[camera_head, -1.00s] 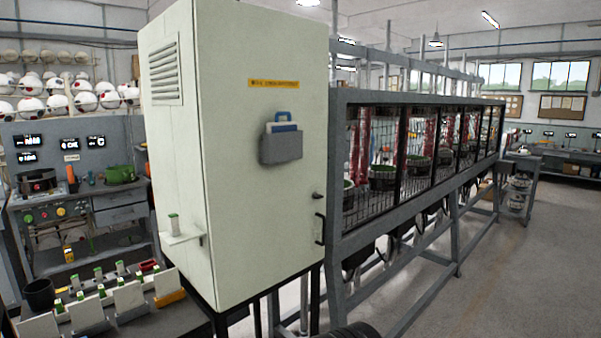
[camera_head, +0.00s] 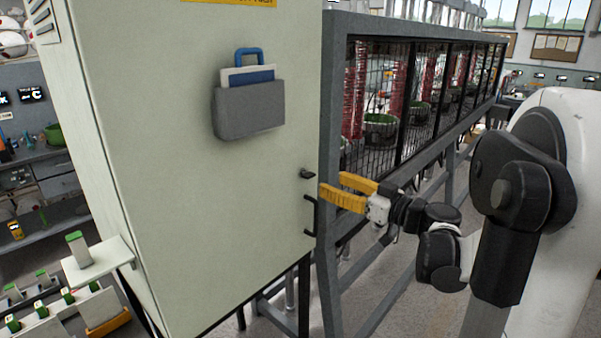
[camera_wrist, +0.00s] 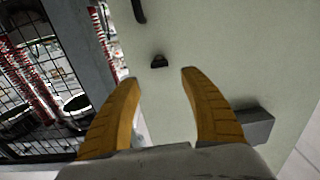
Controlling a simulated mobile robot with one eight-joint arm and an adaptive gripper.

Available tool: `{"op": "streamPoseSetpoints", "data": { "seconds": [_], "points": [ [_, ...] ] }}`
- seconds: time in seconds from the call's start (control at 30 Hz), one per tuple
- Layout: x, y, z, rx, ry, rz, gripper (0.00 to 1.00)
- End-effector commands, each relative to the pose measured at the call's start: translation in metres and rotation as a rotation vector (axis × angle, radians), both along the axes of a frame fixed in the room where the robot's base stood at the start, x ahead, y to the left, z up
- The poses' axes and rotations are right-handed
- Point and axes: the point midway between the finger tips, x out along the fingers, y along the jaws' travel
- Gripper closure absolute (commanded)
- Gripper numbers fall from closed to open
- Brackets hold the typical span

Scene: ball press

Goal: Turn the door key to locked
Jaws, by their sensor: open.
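The door key (camera_head: 306,174) is a small dark piece near the right edge of the tall pale cabinet door (camera_head: 200,190), just above the black door handle (camera_head: 311,215). In the wrist view the key (camera_wrist: 159,61) shows ahead of the fingers, between their tips and beyond them. My gripper (camera_head: 331,185) has yellow fingers that are open and empty. In the head view it is just right of the key, by the cabinet's right edge. The gripper also shows in the wrist view (camera_wrist: 158,76). Whether the key points to locked cannot be read.
A grey document pocket (camera_head: 250,108) sits on the door, left of the key. A grey frame with mesh panels (camera_head: 385,110) runs along the right of the cabinet. A small white shelf (camera_head: 97,262) juts out at the cabinet's lower left.

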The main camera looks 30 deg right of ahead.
Motion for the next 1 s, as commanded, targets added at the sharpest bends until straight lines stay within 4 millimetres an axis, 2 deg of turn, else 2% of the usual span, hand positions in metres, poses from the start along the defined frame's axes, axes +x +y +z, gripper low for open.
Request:
{"op": "streamPoseSetpoints", "data": {
  "seconds": [0.2, 0.4, 0.57, 0.8, 0.87, 0.9, 0.97, 1.0],
  "points": [
    [0.043, 0.017, -0.002, 0.001, 0.001, 0.005, 0.48],
    [0.070, 0.026, -0.002, 0.001, 0.003, 0.002, 0.48],
    [0.078, 0.028, 0.000, 0.001, 0.003, 0.001, 0.48],
    [0.078, 0.029, 0.000, 0.001, 0.003, 0.000, 0.48],
    [0.078, 0.029, 0.000, 0.001, 0.003, 0.000, 0.65],
    [0.078, 0.029, 0.000, 0.001, 0.003, 0.000, 0.77],
    [0.078, 0.029, 0.000, 0.001, 0.003, 0.000, 0.95],
    [0.078, 0.029, 0.000, 0.001, 0.003, 0.000, 1.00]
  ]
}}
